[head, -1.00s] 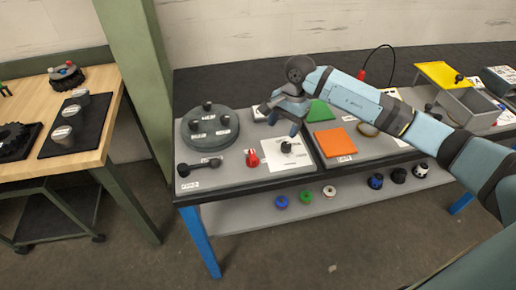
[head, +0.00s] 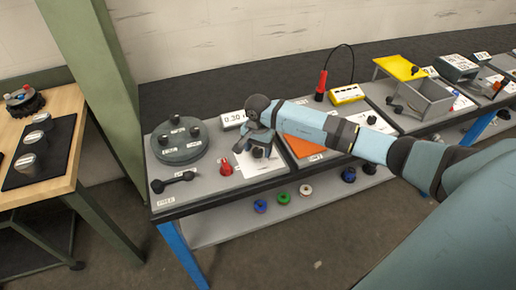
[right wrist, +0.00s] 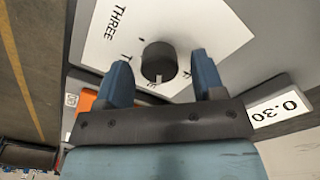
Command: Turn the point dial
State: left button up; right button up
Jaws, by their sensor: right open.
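The point dial is a dark round knob with a pale pointer mark, on a white plate (right wrist: 110,35) with lettering, one label reading "THREE". In the right wrist view the knob (right wrist: 158,62) lies between the two fingertips, with a gap on both sides. My right gripper (right wrist: 160,68) is open and empty. In the head view the right gripper (head: 257,144) is low over the white plate (head: 272,167), and its fingers partly hide the knob. My left gripper is not in view.
A display reading 0.30 (head: 232,119) stands behind the plate. A grey round base with several dark knobs (head: 180,142), a red piece (head: 226,167) and a dark lever (head: 174,181) are to the left. An orange plate (head: 302,148) lies to the right.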

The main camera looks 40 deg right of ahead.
jog(key=shift+f, duration=0.45)
jog(key=shift+c, duration=0.4)
jog(key=c, duration=0.9)
jog(key=shift+o, duration=0.2)
